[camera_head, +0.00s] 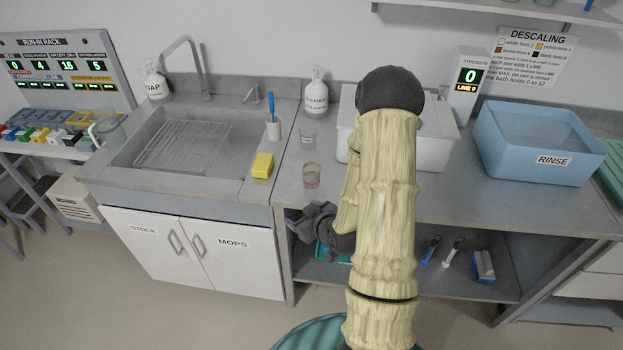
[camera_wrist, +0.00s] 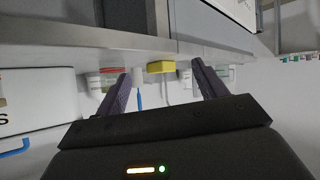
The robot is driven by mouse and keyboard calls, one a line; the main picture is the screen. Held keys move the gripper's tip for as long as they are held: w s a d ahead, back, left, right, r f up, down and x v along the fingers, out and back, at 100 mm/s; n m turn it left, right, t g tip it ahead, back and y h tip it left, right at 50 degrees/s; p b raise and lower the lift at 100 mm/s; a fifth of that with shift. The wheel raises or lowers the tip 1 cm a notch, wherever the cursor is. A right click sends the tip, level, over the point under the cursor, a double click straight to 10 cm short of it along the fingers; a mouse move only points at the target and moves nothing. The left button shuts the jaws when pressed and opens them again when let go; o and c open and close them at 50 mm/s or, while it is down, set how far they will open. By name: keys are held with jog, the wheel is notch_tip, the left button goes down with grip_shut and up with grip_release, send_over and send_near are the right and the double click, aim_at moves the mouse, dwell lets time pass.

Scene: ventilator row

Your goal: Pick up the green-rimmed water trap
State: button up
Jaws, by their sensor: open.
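A small clear cup (camera_head: 311,175) with a dull yellow-green rim and a reddish band low down stands upright near the counter's front edge. It is the likeliest water trap, but the rim colour is hard to tell. A second clear cup (camera_head: 307,137) stands behind it, its rim pale. My gripper (camera_head: 308,222) is at the counter's front edge, below and in front of the cups, and touches neither. In the wrist view my gripper (camera_wrist: 160,85) is open, with nothing between its fingers. That view is upside down; a red-marked cup (camera_wrist: 109,72) shows beside the left finger.
A yellow sponge (camera_head: 262,165) and a blue brush (camera_head: 273,128) stand left of the cups by the sink (camera_head: 182,140). A cleaner bottle (camera_head: 316,95) is behind. A blue rinse tub (camera_head: 538,143) is at the right. The counter's front edge (camera_head: 287,206) is close to my gripper.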

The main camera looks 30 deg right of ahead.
jog(key=s+d+m+t+h, duration=0.3)
jog(key=d+m+t+h, duration=0.1)
jog(key=d+t, duration=0.2)
jog(key=shift+s+d+m+b, duration=0.2)
jog(key=shift+m+b, duration=0.15)
jog(key=shift+m, duration=0.05)
jog(key=shift+w+f, duration=0.1)
jog(key=shift+f, duration=0.05)
jog(key=b, duration=1)
send_near(312, 176)
jog(key=w+f, duration=0.1)
jog(key=f, duration=0.1)
jog(key=shift+w+d+r+b, duration=0.2)
jog(key=shift+w+d+b, duration=0.1)
jog(key=shift+d, duration=0.2)
jog(key=b, duration=0.4)
jog(key=shift+w, duration=0.35)
